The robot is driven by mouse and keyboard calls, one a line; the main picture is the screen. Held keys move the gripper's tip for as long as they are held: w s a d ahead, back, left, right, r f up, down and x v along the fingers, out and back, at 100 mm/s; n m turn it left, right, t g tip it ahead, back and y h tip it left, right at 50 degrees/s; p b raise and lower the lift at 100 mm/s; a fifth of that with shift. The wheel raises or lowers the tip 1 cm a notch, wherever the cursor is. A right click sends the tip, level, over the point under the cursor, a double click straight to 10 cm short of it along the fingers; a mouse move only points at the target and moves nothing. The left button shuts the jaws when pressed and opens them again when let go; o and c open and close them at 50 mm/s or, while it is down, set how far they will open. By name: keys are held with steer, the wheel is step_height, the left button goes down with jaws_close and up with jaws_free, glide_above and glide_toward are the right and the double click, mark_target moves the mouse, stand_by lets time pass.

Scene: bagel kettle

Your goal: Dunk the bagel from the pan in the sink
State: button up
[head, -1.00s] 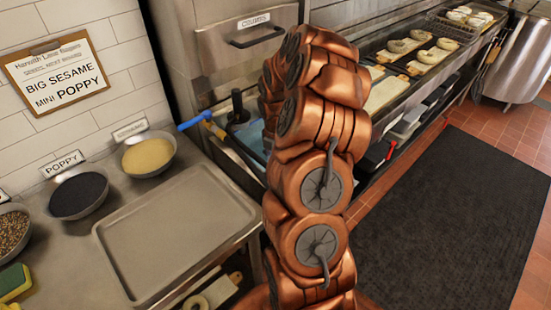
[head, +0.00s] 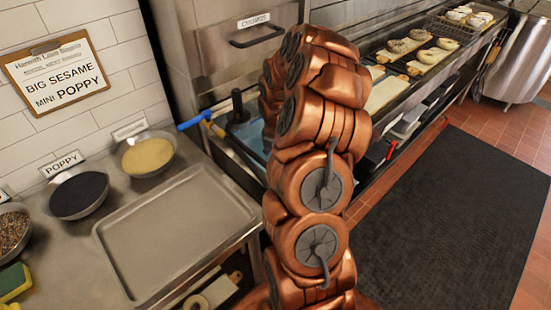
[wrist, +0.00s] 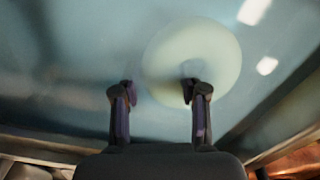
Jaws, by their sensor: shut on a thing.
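A pale ring-shaped bagel (wrist: 222,62) shows in the wrist view against a bluish surface. My gripper (wrist: 159,90) is shut on the left side of its ring, with one finger outside and the other at the hole. The bluish surface looks like the sink water; whether the bagel touches it or is under it I cannot tell. In the head view the sink's blue water (head: 256,146) shows just left of my arm, which hides the gripper and the bagel. The metal pan (head: 178,232) lies on the counter at lower left with nothing on it.
Bowls of pale seeds (head: 149,155), poppy (head: 78,193) and mixed topping (head: 10,230) line the wall side. A blue-tipped handle (head: 194,121) sticks out at the sink. Boards with bagels (head: 434,55) stand at the back right. The dark floor mat (head: 450,220) is clear.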

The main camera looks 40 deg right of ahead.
step_height(320, 180, up, 13)
steer(key=p, duration=0.3)
stand_by(1.1)
steer(key=shift+s+f, duration=0.1)
stand_by(0.3)
